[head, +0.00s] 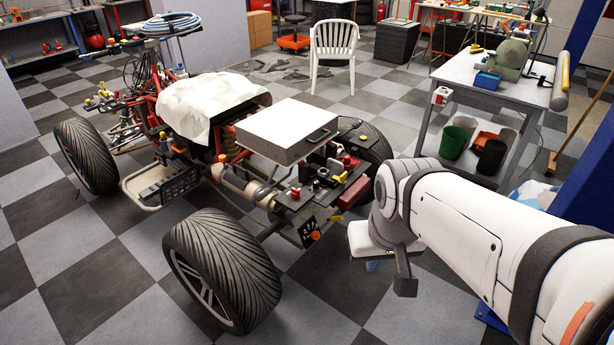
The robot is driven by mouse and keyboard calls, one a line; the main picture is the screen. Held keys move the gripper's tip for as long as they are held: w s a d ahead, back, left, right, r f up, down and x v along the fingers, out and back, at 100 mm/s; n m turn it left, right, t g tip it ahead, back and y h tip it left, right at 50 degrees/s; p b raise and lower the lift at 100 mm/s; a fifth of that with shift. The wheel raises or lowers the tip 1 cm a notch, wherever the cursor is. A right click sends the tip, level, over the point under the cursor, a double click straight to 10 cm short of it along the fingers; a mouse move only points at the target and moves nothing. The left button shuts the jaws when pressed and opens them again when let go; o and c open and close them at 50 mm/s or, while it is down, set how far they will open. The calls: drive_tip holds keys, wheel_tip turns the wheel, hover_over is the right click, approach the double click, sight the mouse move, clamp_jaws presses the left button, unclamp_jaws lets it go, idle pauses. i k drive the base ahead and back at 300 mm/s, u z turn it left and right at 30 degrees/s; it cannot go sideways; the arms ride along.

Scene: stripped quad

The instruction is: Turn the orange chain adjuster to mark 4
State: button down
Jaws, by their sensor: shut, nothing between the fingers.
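The orange chain adjuster (315,235) is a small round knob at the lower right of a black plate (307,226) with white marks. The plate hangs at the near end of the stripped quad (250,175). The knob and marks are too small to tell which mark it points to. My gripper (405,285) is the dark end of my arm, pointing down to the right of the adjuster and clearly apart from it. It is shut and seems to hold nothing; its fingertips show only as a dark block.
A large rear tyre (222,268) stands left of the adjuster. Another tyre (378,150) is behind it. A workbench (490,88) stands at the right. The checkered floor in front is clear.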

sight(316, 235)
drive_tip(key=i, duration=0.95)
drive_tip(key=u, duration=0.85)
drive_tip(key=k, duration=0.3)
drive_tip(key=z, duration=0.4)
